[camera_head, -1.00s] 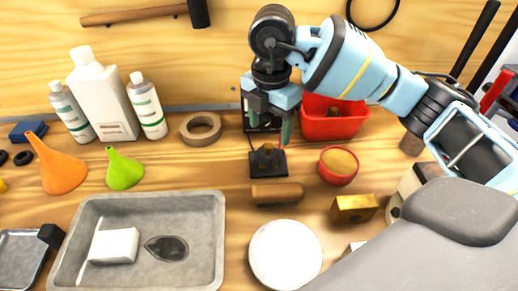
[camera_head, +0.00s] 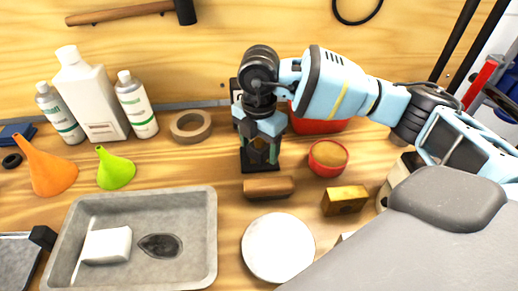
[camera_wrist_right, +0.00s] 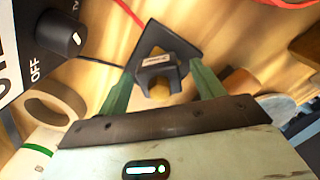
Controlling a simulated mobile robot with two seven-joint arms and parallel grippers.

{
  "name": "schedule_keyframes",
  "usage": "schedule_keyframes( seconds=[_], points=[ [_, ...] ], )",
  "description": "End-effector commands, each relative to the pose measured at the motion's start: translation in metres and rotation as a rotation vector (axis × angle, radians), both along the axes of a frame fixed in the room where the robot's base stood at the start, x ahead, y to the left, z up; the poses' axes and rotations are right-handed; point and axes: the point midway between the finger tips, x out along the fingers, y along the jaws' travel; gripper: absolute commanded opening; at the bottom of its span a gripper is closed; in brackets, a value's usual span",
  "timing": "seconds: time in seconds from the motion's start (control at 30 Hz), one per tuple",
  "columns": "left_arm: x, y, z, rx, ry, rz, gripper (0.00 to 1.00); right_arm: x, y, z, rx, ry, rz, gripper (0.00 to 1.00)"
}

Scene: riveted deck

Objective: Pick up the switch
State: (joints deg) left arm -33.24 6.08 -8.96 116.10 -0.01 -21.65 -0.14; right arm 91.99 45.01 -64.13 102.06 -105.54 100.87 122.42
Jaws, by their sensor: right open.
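The switch (camera_wrist_right: 183,45) appears to be a small dark block with a brass-coloured knob on a flat black base. In the right wrist view it lies between and just beyond the two green fingers of my right gripper (camera_wrist_right: 160,75). In the head view my right gripper (camera_head: 260,148) points down over the switch (camera_head: 262,168), hiding most of it. The gripper is open, with a finger on either side of the switch and nothing clasped. I cannot tell how far down the fingers reach. My left gripper is not in view.
A black box with an OFF dial (camera_wrist_right: 60,35) stands close to the gripper. A brown cylinder (camera_head: 269,187) lies just in front. A red bin (camera_head: 318,124), a red bowl (camera_head: 328,158), a tape roll (camera_head: 190,127) and a brass block (camera_head: 344,201) are around. A grey tray (camera_head: 207,235) is front left.

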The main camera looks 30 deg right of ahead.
Motion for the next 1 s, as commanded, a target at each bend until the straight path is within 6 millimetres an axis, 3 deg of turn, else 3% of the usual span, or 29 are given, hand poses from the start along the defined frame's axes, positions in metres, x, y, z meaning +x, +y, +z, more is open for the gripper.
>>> schedule_keyframes(
  seconds=[0.2,0.6,1.0],
  points=[
    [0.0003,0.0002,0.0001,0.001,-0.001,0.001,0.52,0.0002,-0.0002,-0.0005,0.0,-0.001,0.0,0.67],
    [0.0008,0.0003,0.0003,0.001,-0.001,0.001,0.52,0.0002,0.0,0.0,0.0,-0.001,0.0,0.15],
    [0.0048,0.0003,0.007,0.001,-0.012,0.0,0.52,0.0004,0.0001,0.0068,0.001,-0.002,0.0,0.13]
  ],
)
